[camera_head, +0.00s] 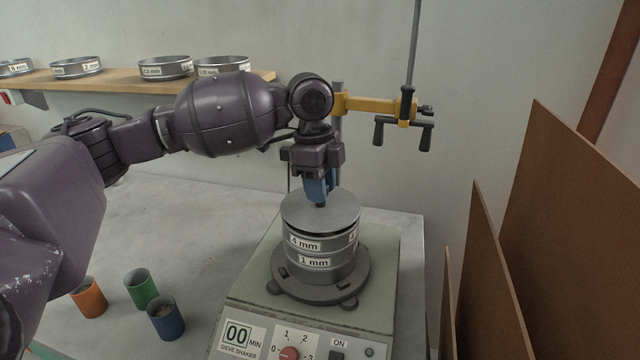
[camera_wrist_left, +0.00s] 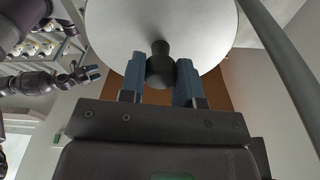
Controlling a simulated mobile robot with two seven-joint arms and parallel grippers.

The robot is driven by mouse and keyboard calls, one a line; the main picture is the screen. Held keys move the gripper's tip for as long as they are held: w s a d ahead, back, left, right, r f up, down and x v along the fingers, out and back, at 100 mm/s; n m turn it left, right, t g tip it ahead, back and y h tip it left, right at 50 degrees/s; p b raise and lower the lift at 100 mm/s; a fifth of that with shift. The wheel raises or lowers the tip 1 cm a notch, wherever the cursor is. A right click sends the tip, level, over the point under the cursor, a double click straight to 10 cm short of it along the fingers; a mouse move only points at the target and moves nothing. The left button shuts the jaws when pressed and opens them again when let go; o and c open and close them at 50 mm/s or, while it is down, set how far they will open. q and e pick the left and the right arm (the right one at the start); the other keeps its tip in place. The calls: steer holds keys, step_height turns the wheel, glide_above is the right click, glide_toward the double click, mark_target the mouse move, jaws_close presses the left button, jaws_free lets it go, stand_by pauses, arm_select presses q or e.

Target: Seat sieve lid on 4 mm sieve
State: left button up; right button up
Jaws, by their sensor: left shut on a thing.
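My left gripper (camera_head: 320,200) points down and is shut on the dark knob of the sieve lid (camera_head: 300,212). The left wrist view shows the knob (camera_wrist_left: 160,65) between the blue fingertips and the pale lid disc (camera_wrist_left: 110,25) beyond. The lid lies level over the 4 mm sieve (camera_head: 325,246); a dark line shows beneath its rim, and I cannot tell whether it is fully down. The 4 mm sieve stands on the 1 mm sieve (camera_head: 335,264), on the shaker (camera_head: 255,285). My right gripper (camera_wrist_left: 88,74) shows small in the left wrist view; its opening is unclear.
A yellow clamp (camera_head: 370,104) on a rod stands behind the stack. Orange (camera_head: 89,298), green (camera_head: 141,289) and blue (camera_head: 165,319) cups stand at the left front. Several sieves line the shelf (camera_head: 120,83). Brown boards (camera_head: 560,220) stand at right.

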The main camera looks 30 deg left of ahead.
arm_select(q)
steer(key=shift+f+p, duration=0.45)
steer(key=shift+f, duration=0.15)
stand_by(1.1)
steer(key=o, duration=1.1)
